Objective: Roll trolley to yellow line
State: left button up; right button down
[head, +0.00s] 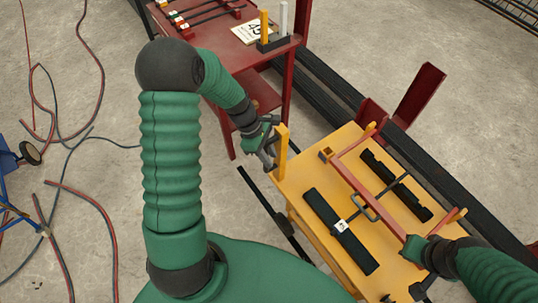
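The trolley (313,180) has an orange-yellow top and stands at the lower right. An upright yellow post (282,147) rises at its far left corner. My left gripper (268,157) is right beside this post; I cannot tell whether its fingers close on it. My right gripper (413,262) is low over the trolley's right end, close to the end of a red bar (362,187); its fingers are partly hidden by my arm. A yellow line on the floor does not show in this view.
Dark beams (325,95) lie behind the trolley on the right. Red and dark hoses (75,125) lie on the floor at left.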

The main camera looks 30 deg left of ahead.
pick_arm(q)
grip_shut()
jog(key=shift+w+r, duration=0.1)
dwell(1.1)
